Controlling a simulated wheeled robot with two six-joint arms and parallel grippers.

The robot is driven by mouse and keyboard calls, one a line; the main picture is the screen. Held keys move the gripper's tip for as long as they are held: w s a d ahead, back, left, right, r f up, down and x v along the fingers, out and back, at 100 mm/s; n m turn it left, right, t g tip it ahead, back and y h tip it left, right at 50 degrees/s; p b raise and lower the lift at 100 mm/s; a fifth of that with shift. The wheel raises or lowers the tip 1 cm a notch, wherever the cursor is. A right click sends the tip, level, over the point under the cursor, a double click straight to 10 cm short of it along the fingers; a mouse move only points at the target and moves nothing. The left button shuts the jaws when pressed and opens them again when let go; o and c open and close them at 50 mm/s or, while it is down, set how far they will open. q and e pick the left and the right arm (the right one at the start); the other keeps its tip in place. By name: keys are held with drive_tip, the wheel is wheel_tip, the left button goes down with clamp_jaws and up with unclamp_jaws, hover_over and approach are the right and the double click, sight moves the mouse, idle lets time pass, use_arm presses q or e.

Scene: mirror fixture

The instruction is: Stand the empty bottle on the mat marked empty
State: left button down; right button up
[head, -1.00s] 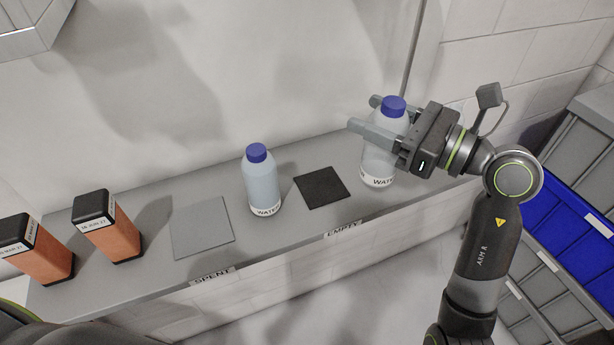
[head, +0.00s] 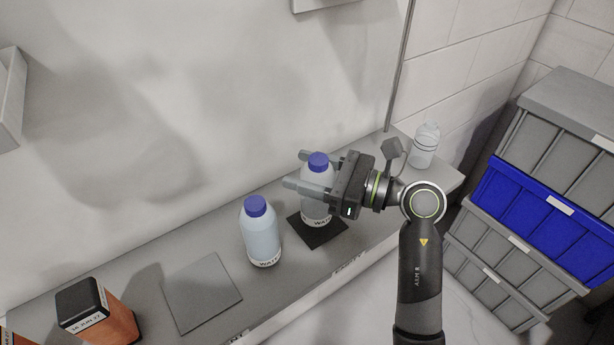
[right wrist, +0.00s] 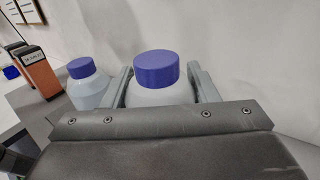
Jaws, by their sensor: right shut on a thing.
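My right gripper (head: 298,170) is shut on a blue-capped, pale bottle (head: 318,205) with a WATER label. It holds the bottle upright over the dark mat (head: 322,238) beside the EMPTY edge label. Whether the base touches the mat is hard to tell. In the right wrist view the held bottle (right wrist: 158,95) stands between the two fingers. A second blue-capped water bottle (head: 261,232), bluish inside, stands left of the dark mat; it also shows in the right wrist view (right wrist: 88,90). My left gripper is out of view.
A grey mat (head: 203,293) lies bare on the shelf to the left. Orange, black-topped cartons (head: 108,322) stand at the left end. A clear, uncapped bottle (head: 424,148) stands at the far right end. Stacked grey and blue bins (head: 545,215) are at the right.

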drive_tip(key=shift+f, duration=1.1)
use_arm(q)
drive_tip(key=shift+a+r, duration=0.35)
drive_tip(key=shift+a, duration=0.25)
use_arm(e)
drive_tip(key=shift+s+d, duration=0.1)
drive_tip(key=shift+f, duration=0.15)
drive_tip(key=o, duration=1)
drive_tip(key=shift+c, duration=0.2)
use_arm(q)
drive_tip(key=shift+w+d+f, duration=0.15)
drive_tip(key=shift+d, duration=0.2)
use_arm(e)
drive_tip(key=shift+r, duration=0.2)
